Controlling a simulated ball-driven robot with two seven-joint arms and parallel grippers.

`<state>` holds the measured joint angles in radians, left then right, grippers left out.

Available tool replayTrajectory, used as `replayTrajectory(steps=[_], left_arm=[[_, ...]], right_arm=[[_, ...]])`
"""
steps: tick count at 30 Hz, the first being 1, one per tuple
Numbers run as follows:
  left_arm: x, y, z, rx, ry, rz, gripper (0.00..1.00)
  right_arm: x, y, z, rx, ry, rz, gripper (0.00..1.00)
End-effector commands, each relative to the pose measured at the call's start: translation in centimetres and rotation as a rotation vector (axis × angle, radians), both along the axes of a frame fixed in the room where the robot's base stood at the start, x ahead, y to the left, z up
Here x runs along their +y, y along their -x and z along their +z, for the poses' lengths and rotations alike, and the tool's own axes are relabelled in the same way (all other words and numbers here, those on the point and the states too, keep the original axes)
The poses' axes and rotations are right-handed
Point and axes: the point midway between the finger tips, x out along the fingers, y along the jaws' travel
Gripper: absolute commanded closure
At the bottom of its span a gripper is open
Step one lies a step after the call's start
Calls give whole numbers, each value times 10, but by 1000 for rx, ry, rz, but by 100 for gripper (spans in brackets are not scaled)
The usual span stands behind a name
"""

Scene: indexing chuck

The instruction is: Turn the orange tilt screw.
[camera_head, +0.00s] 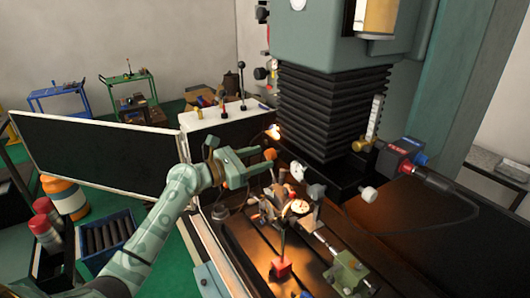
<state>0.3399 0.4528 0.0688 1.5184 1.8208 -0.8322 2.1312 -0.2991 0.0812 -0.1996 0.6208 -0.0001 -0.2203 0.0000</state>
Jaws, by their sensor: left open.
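A small orange knob (270,154), which looks like the tilt screw, shows at the left edge of the machine table. My left gripper (263,159) reaches in from the left with its fingers apart. Its fingertips are right at the orange knob in the picture; I cannot tell whether they touch it. The chuck assembly (268,209) sits on the brown slotted table (325,268), right of and below the gripper, with white dial gauges (298,208) around it. My right gripper is not in view.
A black bellows column (325,115) stands behind the table. A red gauge base (280,268) and a green block (346,272) stand on the table's front part. A dark panel (95,150) is at left. A blue bin (106,238) lies below it.

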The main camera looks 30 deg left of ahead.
Motion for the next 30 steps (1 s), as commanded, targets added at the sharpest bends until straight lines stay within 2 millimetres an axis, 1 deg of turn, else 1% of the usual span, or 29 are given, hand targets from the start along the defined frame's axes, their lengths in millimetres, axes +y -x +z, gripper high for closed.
replayTrajectory(steps=[1,3,6,15,16,17,18,20,21,30], left_arm=[[-4,-7,2,-2,3,2,50],[-8,-14,1,0,4,2,50],[-12,-19,0,0,0,1,50],[-13,-22,-1,0,-1,1,50],[-13,-21,-1,1,0,1,55],[-13,-22,-1,1,0,1,63],[-13,-21,-1,1,0,1,75],[-13,-21,-1,1,0,1,91],[-13,-21,-1,1,0,1,94],[-13,-21,-1,-12,-23,1,94]], right_arm=[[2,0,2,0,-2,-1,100],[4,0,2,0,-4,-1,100],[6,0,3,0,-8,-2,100],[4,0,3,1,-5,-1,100],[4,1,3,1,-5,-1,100],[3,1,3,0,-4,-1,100],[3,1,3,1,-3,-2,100],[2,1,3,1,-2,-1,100],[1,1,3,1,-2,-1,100],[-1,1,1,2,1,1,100]])
